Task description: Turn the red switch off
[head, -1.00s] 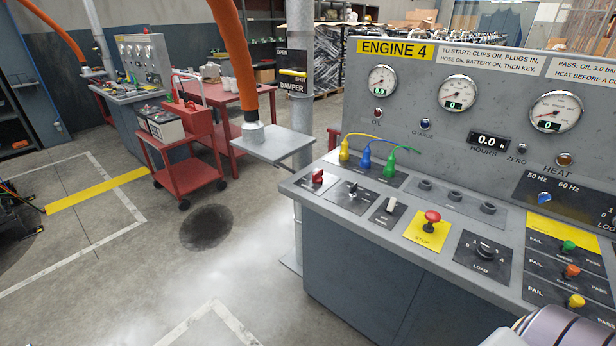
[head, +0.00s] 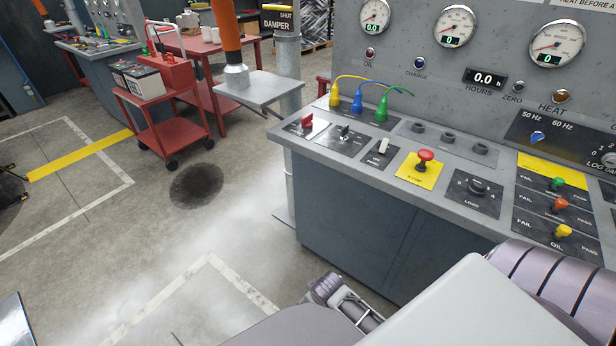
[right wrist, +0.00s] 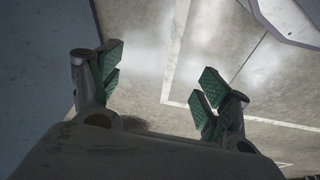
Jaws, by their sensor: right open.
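The red switch (head: 307,121) is a small red rotary handle on a pale plate at the left end of the grey engine console's sloped top. Its exact turn position is too small to read. My right gripper (right wrist: 160,85) shows in the right wrist view with its green-padded fingers spread apart and nothing between them. The floor lies beyond the fingers. In the head view my right arm comes in from the lower right, in front of the console and well below and away from the switch. My left gripper is not in view.
The console (head: 360,235) also carries a black knob, a white rocker, a red stop button (head: 425,158) and coloured plugs with cables (head: 358,100). A small grey shelf (head: 262,88) and pole stand to its left. A red cart (head: 170,135) stands farther back. Floor left of the console is open.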

